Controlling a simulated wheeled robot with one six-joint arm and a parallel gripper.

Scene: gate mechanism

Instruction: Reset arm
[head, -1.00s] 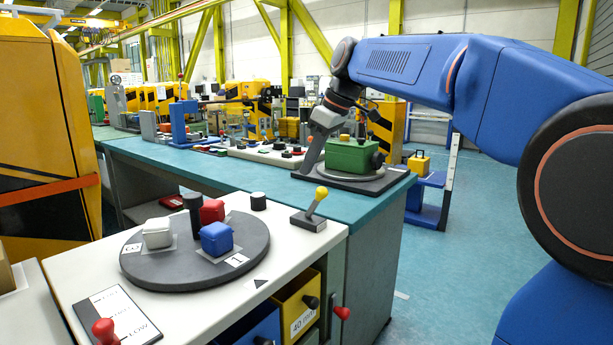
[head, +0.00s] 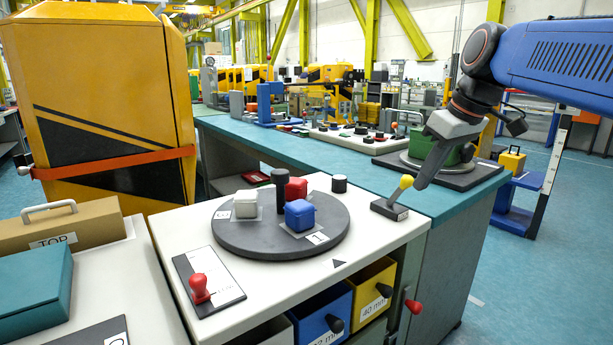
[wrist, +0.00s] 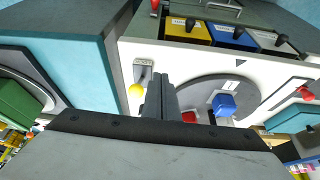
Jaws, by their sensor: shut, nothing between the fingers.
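My gripper (head: 421,181) is at the right in the head view, in front of the green block (head: 455,152) on its dark plate, which it partly hides. Its fingers are together and hold nothing; they also show closed in the wrist view (wrist: 161,84). They point down near a yellow-knobbed lever (head: 404,188) on a grey base at the white table's right edge; the lever also shows in the wrist view (wrist: 137,88). I cannot tell the exact gap, but the fingers look apart from the lever.
A dark turntable (head: 240,240) bears white (head: 246,204), red (head: 297,188) and blue (head: 299,215) cubes and a black post. Yellow (head: 366,290) and blue (head: 322,312) drawers sit below. The teal bench (head: 340,165) runs behind.

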